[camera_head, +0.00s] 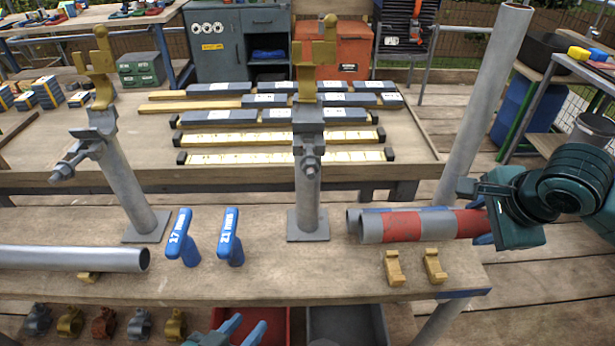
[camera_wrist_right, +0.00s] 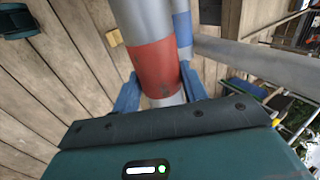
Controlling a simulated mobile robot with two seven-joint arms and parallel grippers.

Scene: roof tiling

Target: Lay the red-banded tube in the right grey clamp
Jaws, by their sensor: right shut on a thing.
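The red-banded tube (camera_head: 402,226) is grey with red bands and lies roughly level at the right of the near bench. My right gripper (camera_head: 484,226) is shut on its right end, by a red band. In the right wrist view, the red-banded tube (camera_wrist_right: 152,62) sits between the blue fingers (camera_wrist_right: 160,95). The right grey clamp (camera_head: 308,150) is on the right post, left of the tube and apart from it, with its gold arm raised. The left grey clamp (camera_head: 92,140) also has its gold arm up. My left gripper (camera_head: 242,332) is low at the bottom edge, fingers apart and empty.
A blue-banded tube (camera_wrist_right: 183,30) lies just behind the red-banded one. Two yellow cradles (camera_head: 395,268) (camera_head: 434,266) stand in front. Two blue-handled tools (camera_head: 182,238) (camera_head: 230,238) stand between the posts. A grey pipe (camera_head: 70,258) lies at left. A tall pole (camera_head: 485,100) rises behind my right gripper.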

